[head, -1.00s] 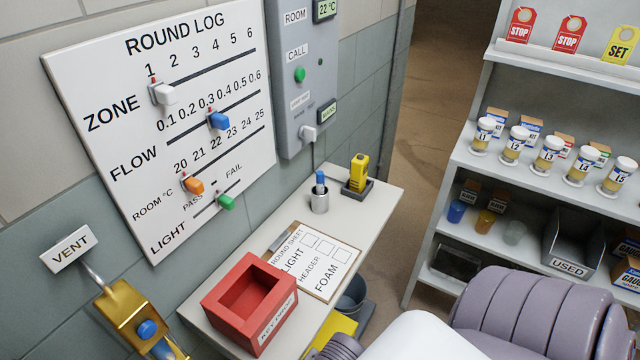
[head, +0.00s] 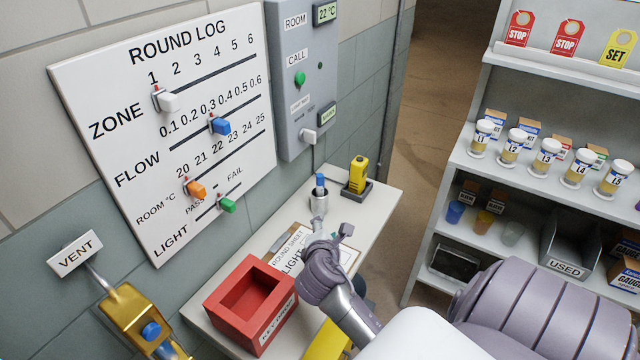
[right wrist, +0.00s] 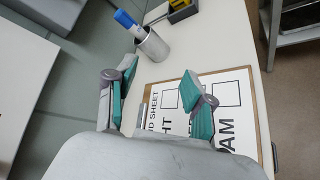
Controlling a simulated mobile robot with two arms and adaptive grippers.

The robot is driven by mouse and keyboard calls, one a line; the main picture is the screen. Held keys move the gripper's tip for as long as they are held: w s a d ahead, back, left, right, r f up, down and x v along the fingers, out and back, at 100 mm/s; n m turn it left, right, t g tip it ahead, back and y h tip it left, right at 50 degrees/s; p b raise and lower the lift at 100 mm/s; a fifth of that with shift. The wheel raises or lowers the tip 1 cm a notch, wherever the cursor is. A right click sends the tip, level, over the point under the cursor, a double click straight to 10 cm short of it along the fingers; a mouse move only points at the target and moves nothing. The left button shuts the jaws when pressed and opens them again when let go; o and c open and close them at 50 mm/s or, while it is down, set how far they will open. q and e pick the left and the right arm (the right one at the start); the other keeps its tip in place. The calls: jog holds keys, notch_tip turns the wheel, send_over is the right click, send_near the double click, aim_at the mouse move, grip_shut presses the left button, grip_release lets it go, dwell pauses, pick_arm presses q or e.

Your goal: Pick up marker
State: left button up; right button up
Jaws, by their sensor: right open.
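The blue marker (head: 320,182) stands in a small metal cup (head: 319,203) on the white shelf table, its blue end sticking up. In the right wrist view the marker (right wrist: 127,20) leans left in the cup (right wrist: 152,48). My right gripper (head: 332,230) is over the round sheet clipboard, on the near side of the cup and apart from it. In the right wrist view its fingers (right wrist: 160,86) are spread with nothing between them, and the marker is beyond them. The marker's lower part is hidden in the cup. My left gripper is not in view.
A yellow device (head: 358,174) in a dark holder stands just right of the cup. A red key drop box (head: 222,311) is at the table's near end. The clipboard (head: 350,258) lies partly hidden under my arm. The round log board (head: 110,130) hangs on the wall behind.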

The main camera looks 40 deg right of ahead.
jog(key=w+d+r+n+t+h, duration=0.3)
jog(key=w+d+r+n, duration=0.35)
jog(key=w+n, duration=0.3)
jog(key=n+b, duration=0.2)
send_near(319, 185)
jog(key=x, duration=0.4)
jog(key=shift+w+d+f+h, duration=0.15)
jog(key=shift+w+d+h, duration=0.25)
jog(key=shift+w+d, duration=0.35)
jog(key=shift+x, duration=2.55)
jog(key=c, duration=1)
